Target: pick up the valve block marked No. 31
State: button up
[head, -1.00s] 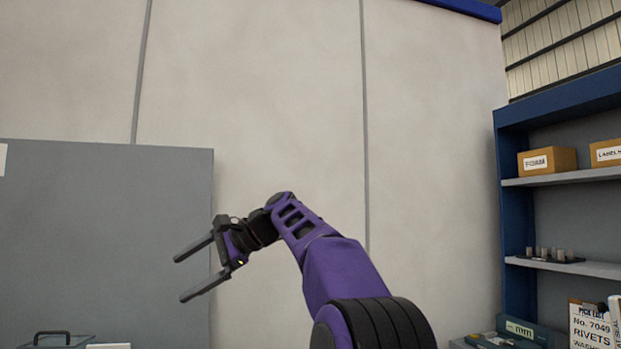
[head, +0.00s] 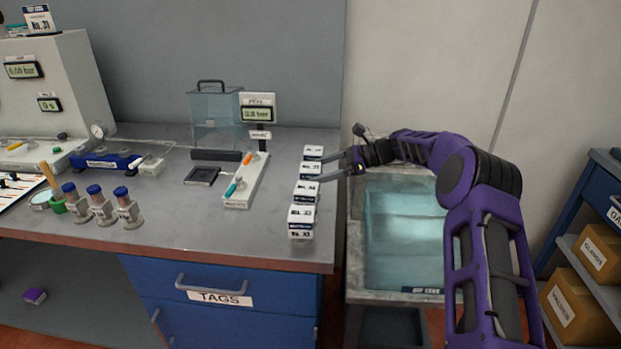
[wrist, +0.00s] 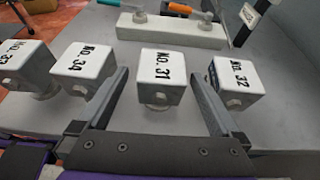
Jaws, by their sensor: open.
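The valve block marked No. 31 (wrist: 161,66) is a white-topped cube on a round base, standing upright in the middle of the wrist view. In the head view it is the second from the back (head: 309,169) of a row at the bench's right edge. My gripper (wrist: 160,76) is open and empty, with a finger on either side of No. 31's near part; I cannot tell whether they touch. In the head view my gripper (head: 324,168) reaches in from the right. No. 34 (wrist: 85,62) stands left of No. 31, No. 32 (wrist: 236,74) right of it.
No. 33 (wrist: 26,62) stands at the far left of the row. Beyond the blocks lies a pale bar with coloured levers (head: 246,182). A sink with bluish water (head: 400,235) is right of the bench (head: 170,225). A display stand (head: 257,113) is behind.

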aim_at(300, 176)
jog(key=x, duration=0.5)
jog(key=shift+w+a+f, duration=0.1)
jog(key=shift+a, duration=0.25)
grip_shut()
